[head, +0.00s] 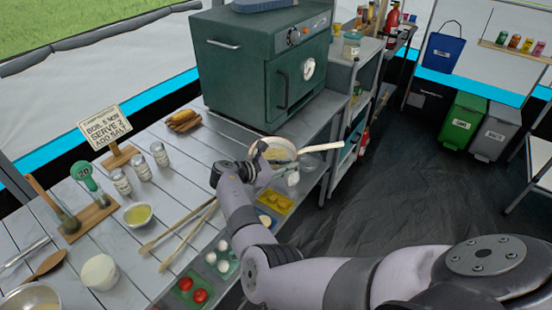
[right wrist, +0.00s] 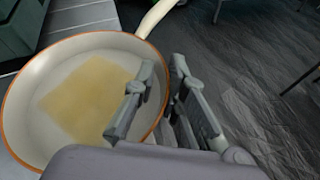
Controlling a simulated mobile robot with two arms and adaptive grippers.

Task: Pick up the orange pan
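The pan (head: 284,151) has a cream inside and an orange rim, and its pale handle points right in the head view. It sits by the counter's front edge, before the green oven. In the right wrist view the pan (right wrist: 45,75) fills the left side, with a flat yellowish square in it. My right gripper (head: 262,158) is at the pan's near side. In the wrist view its fingers (right wrist: 162,85) stand apart, one over the pan's inside and one outside, with the rim between them. Contact with the rim is not clear. My left gripper is out of view.
The green oven (head: 235,65) stands behind the pan. A shelf unit (head: 345,95) stands to the right, with open dark floor in front.

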